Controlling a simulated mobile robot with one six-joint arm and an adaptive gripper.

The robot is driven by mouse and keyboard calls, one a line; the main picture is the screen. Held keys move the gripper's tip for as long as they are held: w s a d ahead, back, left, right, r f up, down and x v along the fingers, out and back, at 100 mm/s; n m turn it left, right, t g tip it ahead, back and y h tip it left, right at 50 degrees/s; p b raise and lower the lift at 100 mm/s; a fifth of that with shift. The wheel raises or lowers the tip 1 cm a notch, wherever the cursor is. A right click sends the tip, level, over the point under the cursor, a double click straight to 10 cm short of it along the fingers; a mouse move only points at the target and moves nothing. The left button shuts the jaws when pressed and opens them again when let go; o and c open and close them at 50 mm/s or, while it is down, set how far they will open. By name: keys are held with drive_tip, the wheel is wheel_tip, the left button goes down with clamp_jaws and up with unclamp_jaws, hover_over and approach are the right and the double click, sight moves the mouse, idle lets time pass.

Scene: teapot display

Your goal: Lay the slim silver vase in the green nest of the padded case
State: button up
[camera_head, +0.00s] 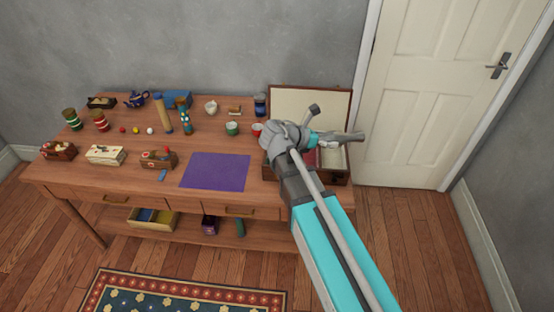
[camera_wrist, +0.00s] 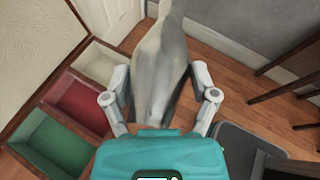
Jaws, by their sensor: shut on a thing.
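The slim silver vase (camera_wrist: 160,65) is between the fingers of my gripper (camera_wrist: 160,92) in the wrist view. My gripper is shut on it. In the head view the vase (camera_head: 346,137) sticks out to the right of my gripper (camera_head: 316,138), lying roughly level over the right part of the padded case (camera_head: 345,177). The case is open. In the wrist view its green nest (camera_wrist: 47,146) is at the lower left, beside a red nest (camera_wrist: 77,103) and a cream nest (camera_wrist: 98,62). All three look empty where visible. My arm hides the green nest in the head view.
The raised case lid (camera_head: 310,103) stands behind the nests. A red cup (camera_head: 257,129) and a green cup (camera_head: 232,128) stand left of the case. A purple mat (camera_head: 215,171) lies bare on the table (camera_head: 100,185). The white door (camera_head: 430,90) is at the right.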

drive_tip(key=a+f+n+t+y+b, duration=0.1)
drive_tip(key=a+n+t, duration=0.1)
drive_tip(key=a, duration=1)
drive_tip(key=a+f+n+t+y+b, duration=0.1)
drive_tip(key=a+n+t+y+b, duration=0.1)
drive_tip(key=a, duration=1)
drive_tip(key=shift+f+n+t+y, duration=0.3)
drive_tip(key=shift+n+t, duration=0.4)
drive_tip(key=shift+n, duration=0.1)
drive_tip(key=shift+w, duration=0.2)
drive_tip(key=w+d+f+b, duration=0.5)
drive_tip(key=w+f+b, duration=0.4)
drive_tip(key=w, duration=0.2)
drive_tip(key=shift+w+d, duration=0.3)
drive_tip(key=shift+w, duration=0.1)
drive_tip(key=shift+f+b, duration=0.1)
drive_tip(key=shift+b, duration=0.25)
